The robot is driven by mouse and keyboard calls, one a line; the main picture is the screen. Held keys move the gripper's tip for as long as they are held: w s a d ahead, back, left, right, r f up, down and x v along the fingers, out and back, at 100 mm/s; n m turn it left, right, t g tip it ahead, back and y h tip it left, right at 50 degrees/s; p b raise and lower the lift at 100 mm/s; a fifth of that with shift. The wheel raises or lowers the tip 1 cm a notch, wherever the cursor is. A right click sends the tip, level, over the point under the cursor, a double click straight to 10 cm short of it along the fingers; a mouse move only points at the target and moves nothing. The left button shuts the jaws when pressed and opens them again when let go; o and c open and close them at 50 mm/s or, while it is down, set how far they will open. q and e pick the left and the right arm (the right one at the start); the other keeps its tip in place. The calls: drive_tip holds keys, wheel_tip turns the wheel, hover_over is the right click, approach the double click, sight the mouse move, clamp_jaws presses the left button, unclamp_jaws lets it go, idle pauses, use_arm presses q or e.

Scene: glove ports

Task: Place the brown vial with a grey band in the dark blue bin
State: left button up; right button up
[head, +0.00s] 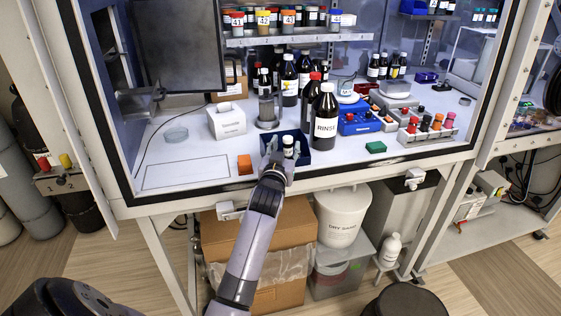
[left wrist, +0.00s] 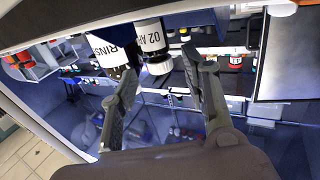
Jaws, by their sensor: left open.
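The dark blue bin (head: 324,157) stands near the front edge of the bench. A small dark vial (head: 288,146) with a white label shows upright within the bin's outline; I cannot tell whether it rests on the bin floor. In the left wrist view the vial (left wrist: 152,38) appears upside down, with "02 A" on its label and a pale grey ring. My left gripper (head: 281,161) is open at the bin's front left, with the vial just beyond its fingertips. In the left wrist view the open fingers (left wrist: 161,66) stand either side of it, apparently apart from it. My right gripper is out of view.
An orange block (head: 245,164) lies to the left and a green block (head: 376,147) to the right. A white box (head: 227,121) stands behind left. The outlined bench area at left is clear.

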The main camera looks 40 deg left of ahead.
use_arm(q)
drive_tip(key=v, duration=0.8)
drive_tip(key=shift+b, duration=0.4)
